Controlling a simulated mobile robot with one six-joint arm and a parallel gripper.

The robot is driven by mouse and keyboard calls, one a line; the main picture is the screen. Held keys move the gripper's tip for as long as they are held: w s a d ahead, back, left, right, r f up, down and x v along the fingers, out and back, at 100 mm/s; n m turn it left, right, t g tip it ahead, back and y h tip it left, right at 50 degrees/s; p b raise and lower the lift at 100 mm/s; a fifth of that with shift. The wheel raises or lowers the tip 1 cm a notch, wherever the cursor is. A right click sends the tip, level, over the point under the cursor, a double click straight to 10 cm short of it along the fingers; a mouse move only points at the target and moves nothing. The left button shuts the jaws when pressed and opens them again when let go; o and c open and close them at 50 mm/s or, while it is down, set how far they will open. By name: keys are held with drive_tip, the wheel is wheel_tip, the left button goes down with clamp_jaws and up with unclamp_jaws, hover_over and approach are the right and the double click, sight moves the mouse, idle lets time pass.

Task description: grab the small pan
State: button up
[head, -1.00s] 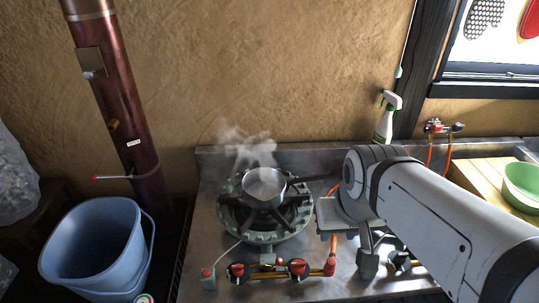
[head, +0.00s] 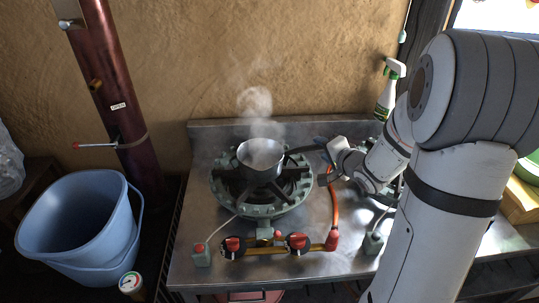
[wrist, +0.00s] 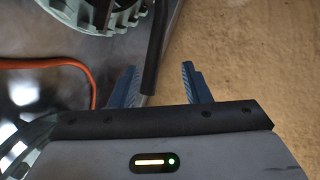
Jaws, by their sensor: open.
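The small pan (head: 262,168) is a metal pan, steaming, upright on the green ring burner (head: 225,196). Its dark handle (head: 300,150) points right, toward my gripper (head: 323,159). In the wrist view the handle (wrist: 154,50) comes down between the two blue fingers of my gripper (wrist: 158,84). It lies closer to the left finger, with a clear gap to the right finger. The jaws are open. The pan's bowl is out of the wrist view, and whether the handle touches the left finger cannot be told.
An orange hose (head: 333,208) runs beside the burner, close to my gripper. Red-black valve knobs (head: 297,242) sit along the stove's front. A green-white spray bottle (head: 388,90) stands behind. A blue bin (head: 75,225) is at left, beside a dark red pipe (head: 118,110).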

sight(306, 150)
drive_tip(key=w+a+f+y, duration=0.1)
drive_tip(key=w, duration=0.1)
drive_tip(key=w+a+f+m+y, duration=0.1)
drive_tip(key=w+a, duration=0.1)
drive_tip(key=w+a+f, duration=0.2)
drive_tip(key=shift+w+a+y+b, duration=0.25)
drive_tip(key=shift+w+y+b, duration=0.1)
drive_tip(key=shift+y, duration=0.05)
clamp_jaws()
idle(0.4)
